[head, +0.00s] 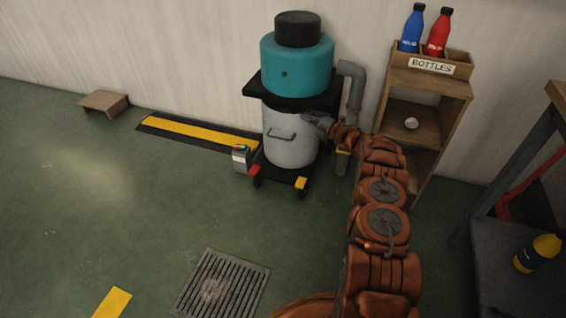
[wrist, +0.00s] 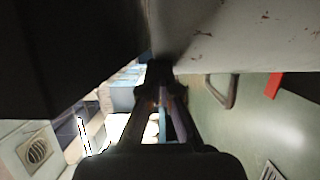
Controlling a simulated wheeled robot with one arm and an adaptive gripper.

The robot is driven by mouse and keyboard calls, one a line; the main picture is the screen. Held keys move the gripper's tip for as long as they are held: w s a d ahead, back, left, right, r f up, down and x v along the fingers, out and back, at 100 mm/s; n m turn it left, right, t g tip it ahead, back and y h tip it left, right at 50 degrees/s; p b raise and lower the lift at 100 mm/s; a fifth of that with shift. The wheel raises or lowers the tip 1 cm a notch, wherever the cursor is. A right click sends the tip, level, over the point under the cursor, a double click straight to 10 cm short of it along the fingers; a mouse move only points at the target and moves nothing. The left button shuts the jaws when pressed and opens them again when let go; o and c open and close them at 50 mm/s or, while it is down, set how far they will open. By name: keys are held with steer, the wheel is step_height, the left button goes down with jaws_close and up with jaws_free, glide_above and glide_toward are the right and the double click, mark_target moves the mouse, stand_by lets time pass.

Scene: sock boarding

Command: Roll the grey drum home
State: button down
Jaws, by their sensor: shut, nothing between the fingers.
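The grey drum (head: 289,145) stands upright beneath the black plate of a machine with a teal housing (head: 296,65). It has a dark loop handle (head: 282,136) on its front and sits on a black base with a red pedal (head: 254,170) and a yellow pedal (head: 301,183). My gripper (head: 312,118) is shut and empty at the drum's upper right side, just under the plate. In the wrist view the shut fingers (wrist: 160,75) point along the pale drum wall (wrist: 245,35), very close to it. I cannot tell whether they touch. The handle (wrist: 222,92) stands apart from the fingers.
A grey pipe (head: 352,92) and a wooden bottle shelf (head: 428,95) stand right of the machine. A small grey box (head: 241,158) with lights is left of the drum. A floor grate (head: 222,284) lies in front. The green floor at left is mostly clear.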

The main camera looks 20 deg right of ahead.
steer(key=shift+s+d, duration=0.1)
steer(key=shift+d, duration=0.2)
steer(key=shift+s, duration=0.1)
